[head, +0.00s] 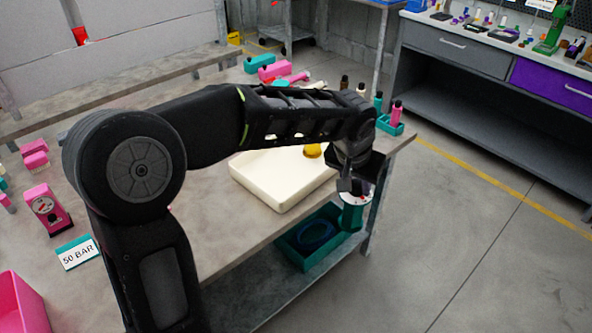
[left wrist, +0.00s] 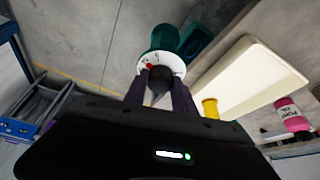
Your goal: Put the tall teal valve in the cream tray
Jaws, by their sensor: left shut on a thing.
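My left gripper (head: 347,184) is shut on the dark top of the teal valve (head: 352,216), which has a white dial collar. The valve hangs below the fingers, just right of the cream tray (head: 282,203) and by the table edge. In the left wrist view the teal valve (left wrist: 166,38) sits beyond the fingertips (left wrist: 158,88), and the cream tray (left wrist: 262,72) is to its right, apart from it. A yellow piece (head: 312,151) shows at the tray's far side. Part of the tray is hidden by my arm. My right gripper is not in view.
A teal bin (head: 296,254) with a blue ring stands on the lower shelf. Pink and teal parts (head: 397,113) stand at the table's far right corner. A pink gauge unit (head: 46,210) and a 50 BAR sign (head: 77,254) are at left. Open floor lies right.

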